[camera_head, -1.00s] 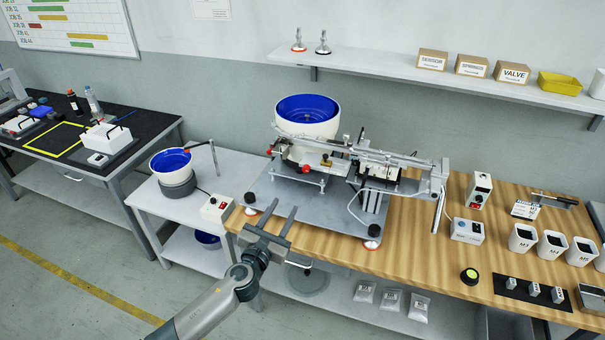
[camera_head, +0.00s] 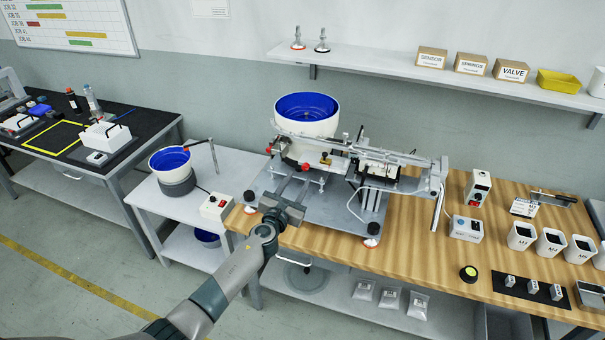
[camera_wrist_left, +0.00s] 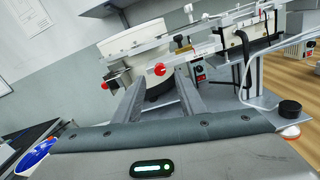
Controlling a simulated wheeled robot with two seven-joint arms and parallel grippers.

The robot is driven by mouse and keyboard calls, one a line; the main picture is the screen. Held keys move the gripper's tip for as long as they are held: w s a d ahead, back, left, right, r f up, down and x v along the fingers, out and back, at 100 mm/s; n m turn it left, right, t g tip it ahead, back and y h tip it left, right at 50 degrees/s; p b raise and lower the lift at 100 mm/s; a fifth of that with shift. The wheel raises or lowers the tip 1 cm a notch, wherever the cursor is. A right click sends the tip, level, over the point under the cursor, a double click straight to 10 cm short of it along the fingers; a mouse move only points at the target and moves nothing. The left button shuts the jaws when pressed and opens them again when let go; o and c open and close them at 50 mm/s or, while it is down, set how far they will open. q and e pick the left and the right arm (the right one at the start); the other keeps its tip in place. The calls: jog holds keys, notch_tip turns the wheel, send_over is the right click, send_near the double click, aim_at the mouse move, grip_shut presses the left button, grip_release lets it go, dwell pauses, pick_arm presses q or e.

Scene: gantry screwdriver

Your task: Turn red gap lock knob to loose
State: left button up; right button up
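A red knob (camera_head: 305,167) sits on the front of the feeder machine below the white bowl with blue inside (camera_head: 307,115). It also shows in the left wrist view (camera_wrist_left: 160,69), just beyond and between the tips of my left gripper (camera_wrist_left: 158,85). A second red knob (camera_head: 268,150) is at the bowl's left side, and it shows in the left wrist view (camera_wrist_left: 104,86) left of the fingers. I cannot read which one is the gap lock. My left gripper (camera_head: 294,175) is open and empty, its fingers pointing at the front knob, apparently short of it. My right gripper is out of view.
The feeder stands on a grey plate (camera_head: 330,208) on the wooden table (camera_head: 405,240). A linear rail (camera_head: 385,157) runs right from the bowl. A white box with a red switch (camera_head: 216,207) is left of the plate.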

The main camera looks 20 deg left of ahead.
aim_at(305, 169)
pick_arm(q)
jog(key=shift+w+b, duration=0.7)
jog(key=shift+w, duration=1.95)
jog(key=shift+d, duration=0.1)
grip_shut()
